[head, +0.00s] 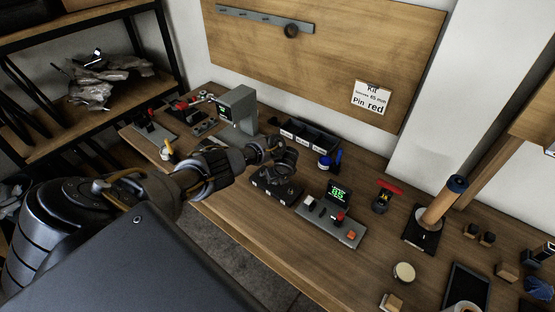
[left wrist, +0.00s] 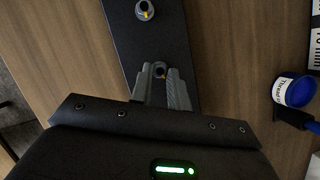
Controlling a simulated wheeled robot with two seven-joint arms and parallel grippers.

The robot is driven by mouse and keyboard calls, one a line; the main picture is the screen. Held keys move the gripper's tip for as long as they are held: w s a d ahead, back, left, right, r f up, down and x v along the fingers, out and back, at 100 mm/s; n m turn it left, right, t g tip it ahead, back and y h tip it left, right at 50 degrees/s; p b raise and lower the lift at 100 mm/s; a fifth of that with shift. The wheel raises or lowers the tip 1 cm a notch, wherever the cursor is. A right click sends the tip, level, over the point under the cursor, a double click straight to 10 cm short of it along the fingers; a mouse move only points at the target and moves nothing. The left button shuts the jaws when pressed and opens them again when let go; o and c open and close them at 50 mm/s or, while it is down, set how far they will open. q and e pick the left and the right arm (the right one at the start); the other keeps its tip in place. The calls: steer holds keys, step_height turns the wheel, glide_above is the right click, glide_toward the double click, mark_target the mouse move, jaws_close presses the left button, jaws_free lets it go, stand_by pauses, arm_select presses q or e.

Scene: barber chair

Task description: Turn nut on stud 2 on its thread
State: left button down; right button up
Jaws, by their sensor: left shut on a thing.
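My left gripper (head: 280,165) reaches in from the left over a dark plate (head: 268,190) on the bench. In the left wrist view, the two grey fingertips (left wrist: 161,72) are closed around a small dark nut (left wrist: 160,71) with a yellow mark, on the black plate (left wrist: 178,45). The stud under it is mostly hidden by the fingers. A second grey nut (left wrist: 145,10) with a yellow mark sits farther along the plate, near the top edge, apart from the gripper. I cannot read any stud numbers. My right gripper is not in view.
A blue pot (left wrist: 300,92) stands right of the plate. A grey console (head: 330,222) with a green display (head: 339,195) stands right of my gripper. A black bin (head: 309,140) and grey machine (head: 237,106) stand behind.

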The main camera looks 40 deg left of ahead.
arm_select(q)
steer(key=shift+s+a+f+m+t+h+b, duration=0.15)
steer(key=shift+m+t+h+b, duration=0.25)
steer(key=shift+m, duration=0.65)
steer(key=shift+s+d+m+t+h+b, duration=0.1)
steer(key=shift+m+t+b, duration=0.1)
steer(key=shift+m+b, duration=0.6)
steer(key=shift+a+m, duration=0.1)
steer(key=shift+m, duration=0.25)
steer(key=c, duration=1.3)
jaws_free()
steer(key=shift+c, duration=0.2)
steer(key=shift+r, duration=0.2)
steer(key=p+v, duration=0.1)
steer(key=v, duration=0.9)
steer(key=shift+r+p, duration=0.25)
steer(key=shift+p, duration=0.15)
steer(key=shift+s, duration=0.15)
